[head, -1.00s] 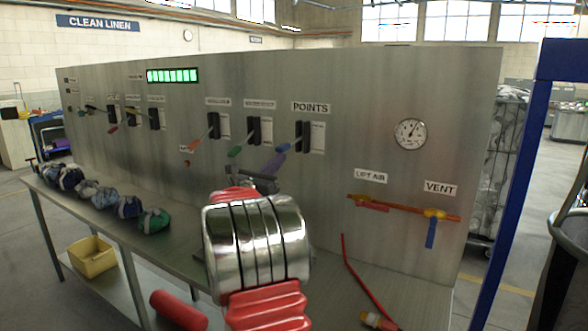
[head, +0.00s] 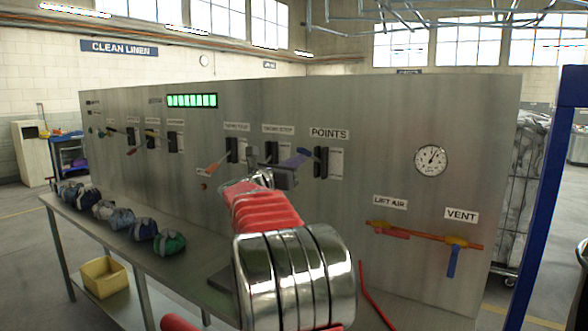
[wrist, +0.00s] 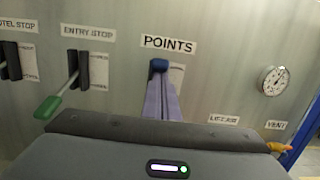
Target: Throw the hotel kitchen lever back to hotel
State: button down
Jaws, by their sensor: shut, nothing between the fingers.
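No label reading hotel kitchen is legible. My gripper and arm hide part of the lever.
The green-handled ENTRY STOP lever (wrist: 47,107) is left of POINTS, with the orange-handled HOTEL STOP lever (head: 217,164) farther left. The orange LIFT AIR pipe (head: 420,234) and gauge (head: 431,160) are right. Several bags (head: 121,218) line the bench (head: 200,262).

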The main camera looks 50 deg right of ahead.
jog(key=shift+s+d+r, duration=0.1)
jog(key=shift+s+r, duration=0.05)
jog(key=shift+r, duration=0.4)
jog(key=shift+s+d+r, duration=0.1)
jog(key=shift+s+r, duration=0.05)
jog(key=shift+r, duration=0.4)
notch_tip(320, 180, down, 6)
jog(key=a+r, duration=0.1)
jog(key=a, duration=0.1)
jog(key=s+a+r, duration=0.1)
jog(key=a, duration=0.8)
jog(key=shift+a, duration=0.35)
